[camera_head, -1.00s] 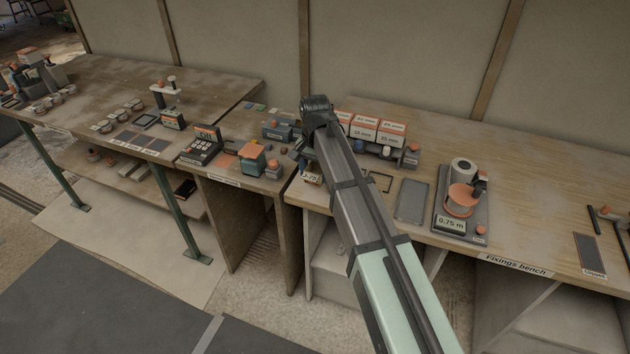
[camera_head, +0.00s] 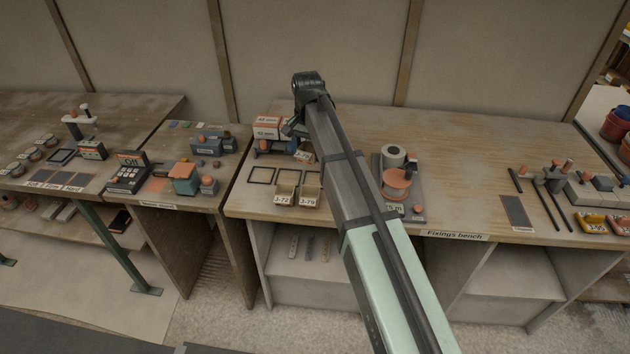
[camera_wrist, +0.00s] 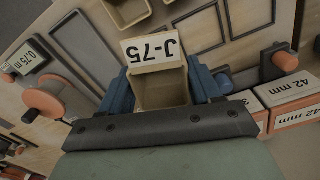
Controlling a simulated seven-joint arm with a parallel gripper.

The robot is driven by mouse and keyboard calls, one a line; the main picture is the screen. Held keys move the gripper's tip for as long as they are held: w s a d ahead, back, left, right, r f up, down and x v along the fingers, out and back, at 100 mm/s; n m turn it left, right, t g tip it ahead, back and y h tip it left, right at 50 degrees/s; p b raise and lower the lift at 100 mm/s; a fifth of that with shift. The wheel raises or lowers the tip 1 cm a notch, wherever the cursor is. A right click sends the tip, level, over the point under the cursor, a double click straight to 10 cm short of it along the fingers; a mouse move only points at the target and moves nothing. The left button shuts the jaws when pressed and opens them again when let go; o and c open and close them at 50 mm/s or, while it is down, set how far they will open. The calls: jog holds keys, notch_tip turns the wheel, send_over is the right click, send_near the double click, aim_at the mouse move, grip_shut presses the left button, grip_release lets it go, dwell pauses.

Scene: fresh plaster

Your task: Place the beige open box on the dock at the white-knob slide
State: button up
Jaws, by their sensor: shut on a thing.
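A beige open box labelled J-75 (camera_wrist: 160,88) sits between the blue fingers of my gripper (camera_wrist: 164,84) in the wrist view. My gripper is shut on it; its open inside faces the camera. In the head view my gripper is largely hidden by my arm, near the left part of the fixings bench (camera_head: 460,160). A pale label (camera_head: 305,156) shows just below the wrist there. Two other beige boxes stand at the bench front: one labelled J-72 (camera_head: 284,199) and one beside it (camera_head: 309,201). I cannot make out the white knob or its dock.
Dark square outlines (camera_head: 262,175) lie behind the beige boxes. Orange and white cartons (camera_head: 267,128) stand at the back left, with small coloured knobs in front. A tape unit (camera_head: 397,180) stands right of my arm. The bench's middle back is clear.

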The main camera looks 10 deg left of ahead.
aim_at(316, 182)
jog(key=shift+w+d, duration=0.65)
jog(key=shift+d, duration=0.35)
jog(key=shift+w+d+r, duration=0.1)
jog(key=shift+w+d, duration=0.1)
jog(key=shift+w, duration=0.1)
jog(key=shift+a+n, duration=0.15)
jog(key=shift+n, duration=1.45)
jog(key=shift+f, duration=5)
jog(key=shift+f, duration=0.15)
jog(key=o, duration=1)
jog(key=shift+o, duration=0.2)
